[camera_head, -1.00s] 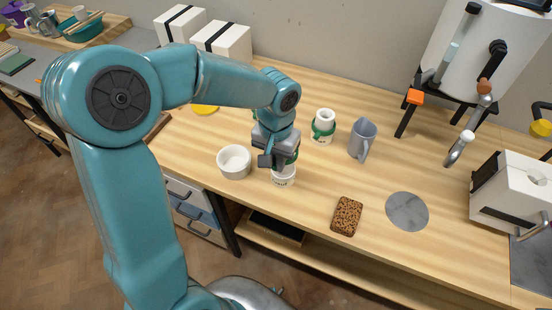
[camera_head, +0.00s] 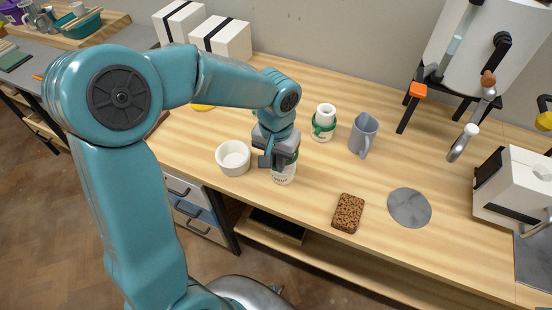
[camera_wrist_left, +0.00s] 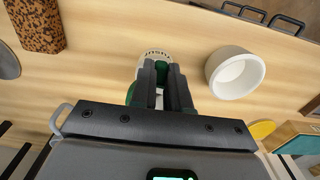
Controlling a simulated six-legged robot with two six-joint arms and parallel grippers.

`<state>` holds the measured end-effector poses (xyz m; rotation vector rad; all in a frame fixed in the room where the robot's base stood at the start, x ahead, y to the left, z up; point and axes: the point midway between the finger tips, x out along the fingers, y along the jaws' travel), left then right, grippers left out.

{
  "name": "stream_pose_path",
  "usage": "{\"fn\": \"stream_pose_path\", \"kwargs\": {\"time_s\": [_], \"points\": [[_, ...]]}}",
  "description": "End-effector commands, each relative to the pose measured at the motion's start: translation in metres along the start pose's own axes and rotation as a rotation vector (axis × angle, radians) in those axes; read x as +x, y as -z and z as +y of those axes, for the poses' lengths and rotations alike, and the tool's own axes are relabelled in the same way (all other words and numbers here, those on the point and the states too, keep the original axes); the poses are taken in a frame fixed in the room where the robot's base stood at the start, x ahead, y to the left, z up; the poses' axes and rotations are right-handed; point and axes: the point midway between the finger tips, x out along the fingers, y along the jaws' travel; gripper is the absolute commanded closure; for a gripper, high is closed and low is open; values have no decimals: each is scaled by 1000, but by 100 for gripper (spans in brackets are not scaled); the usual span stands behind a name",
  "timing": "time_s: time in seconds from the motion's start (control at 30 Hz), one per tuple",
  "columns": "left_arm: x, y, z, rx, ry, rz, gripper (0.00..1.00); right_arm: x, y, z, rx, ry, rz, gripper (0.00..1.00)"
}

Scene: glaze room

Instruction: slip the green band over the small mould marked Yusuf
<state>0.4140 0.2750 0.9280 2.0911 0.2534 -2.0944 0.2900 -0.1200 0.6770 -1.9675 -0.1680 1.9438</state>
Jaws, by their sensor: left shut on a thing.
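The small white mould marked Yusuf (camera_head: 284,174) stands upright on the bench, under my left gripper (camera_head: 275,163). In the left wrist view its lettered rim (camera_wrist_left: 155,54) shows just beyond the fingertips (camera_wrist_left: 162,68). My left gripper is shut on the green band (camera_wrist_left: 131,93), which shows beside the fingers and at the mould's upper part. The fingers hide much of band and mould, so I cannot tell how far the band is around it. A second white mould (camera_head: 325,109) with a green band around its lower part stands behind. My right gripper is not in view.
A white bowl (camera_head: 233,158) stands close to the left of the mould.

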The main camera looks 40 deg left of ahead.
Motion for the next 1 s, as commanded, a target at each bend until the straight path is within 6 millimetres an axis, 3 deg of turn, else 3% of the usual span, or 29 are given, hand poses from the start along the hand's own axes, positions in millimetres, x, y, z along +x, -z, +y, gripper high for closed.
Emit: {"fn": "stream_pose_path", "kwargs": {"time_s": [1.0], "points": [[17,0,0,0,0,0,100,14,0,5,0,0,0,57]]}}
